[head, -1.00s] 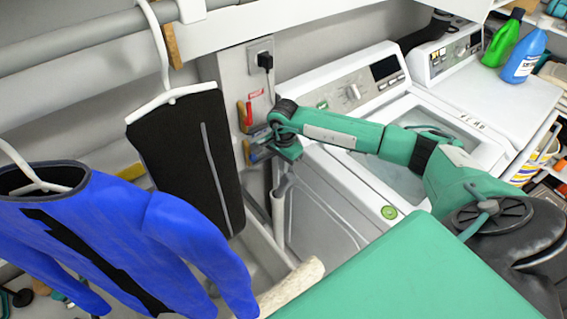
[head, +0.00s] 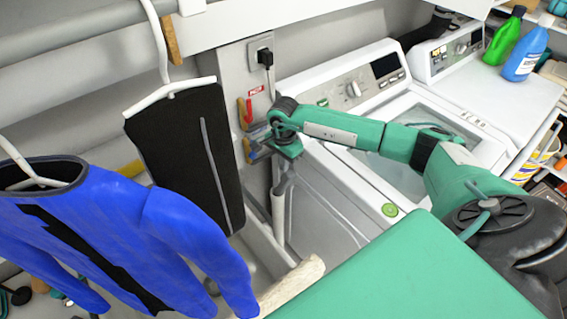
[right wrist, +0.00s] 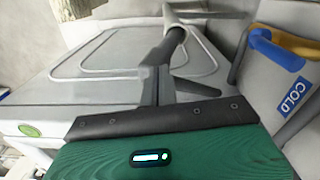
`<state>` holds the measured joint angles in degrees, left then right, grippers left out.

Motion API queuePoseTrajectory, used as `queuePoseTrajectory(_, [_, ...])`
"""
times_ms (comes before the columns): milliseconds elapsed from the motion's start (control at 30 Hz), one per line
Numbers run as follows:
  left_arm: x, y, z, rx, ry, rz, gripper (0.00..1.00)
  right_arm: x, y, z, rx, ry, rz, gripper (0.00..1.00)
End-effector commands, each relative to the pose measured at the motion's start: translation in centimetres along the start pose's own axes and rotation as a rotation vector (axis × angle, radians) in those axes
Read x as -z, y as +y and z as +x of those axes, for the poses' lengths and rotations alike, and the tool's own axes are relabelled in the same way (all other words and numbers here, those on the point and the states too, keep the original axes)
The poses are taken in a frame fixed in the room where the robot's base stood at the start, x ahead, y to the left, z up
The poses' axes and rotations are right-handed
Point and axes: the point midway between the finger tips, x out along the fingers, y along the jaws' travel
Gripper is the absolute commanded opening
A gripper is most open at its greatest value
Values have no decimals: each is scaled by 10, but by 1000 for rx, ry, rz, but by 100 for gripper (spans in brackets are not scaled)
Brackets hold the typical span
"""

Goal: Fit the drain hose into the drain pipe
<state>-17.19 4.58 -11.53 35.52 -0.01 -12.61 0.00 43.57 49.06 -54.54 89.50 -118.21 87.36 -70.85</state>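My right gripper (head: 283,172) points down beside the near side of the washing machine. In the right wrist view its dark fingers (right wrist: 162,88) are closed around a dark grey drain hose (right wrist: 163,50). The hose runs from the fingers to the mouth of a light grey drain pipe (right wrist: 172,14). I cannot tell how far inside the mouth its end lies. In the head view the pale drain pipe (head: 278,212) stands upright just below the gripper, and the hose is mostly hidden by the gripper. My left gripper is not in view.
The washing machine (head: 318,200) stands close to the right of the pipe. Valves with red and blue tags (head: 250,113) are on the wall beside my gripper. A blue wetsuit (head: 130,225) and a black garment (head: 185,150) hang at left. A sink lies below.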

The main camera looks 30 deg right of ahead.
Motion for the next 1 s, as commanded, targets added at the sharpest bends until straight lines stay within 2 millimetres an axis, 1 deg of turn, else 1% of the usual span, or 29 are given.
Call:
queuePoseTrajectory(33, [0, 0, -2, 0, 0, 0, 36, 0, 0, -7, 2, 1, 0, 0])
queuePoseTrajectory(100, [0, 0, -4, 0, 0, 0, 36, 1, -1, -14, 3, 1, 1, 0])
queuePoseTrajectory(267, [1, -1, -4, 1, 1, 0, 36, 1, -1, -23, 3, 2, 1, 0])
queuePoseTrajectory(367, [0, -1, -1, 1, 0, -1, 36, 1, -1, -27, 5, 1, 1, 0])
queuePoseTrajectory(467, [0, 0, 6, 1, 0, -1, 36, 2, -2, -39, 7, 2, 1, 0])
queuePoseTrajectory(567, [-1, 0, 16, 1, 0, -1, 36, 2, -3, -59, 10, 2, 0, 0])
queuePoseTrajectory(800, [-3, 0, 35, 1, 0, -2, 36, 2, -2, -113, 8, 1, 1, 0])
queuePoseTrajectory(900, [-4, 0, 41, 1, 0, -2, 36, 2, -2, -131, 7, 2, 1, 0])
queuePoseTrajectory(1000, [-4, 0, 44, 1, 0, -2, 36, 1, -2, -144, 5, 1, 1, 0])
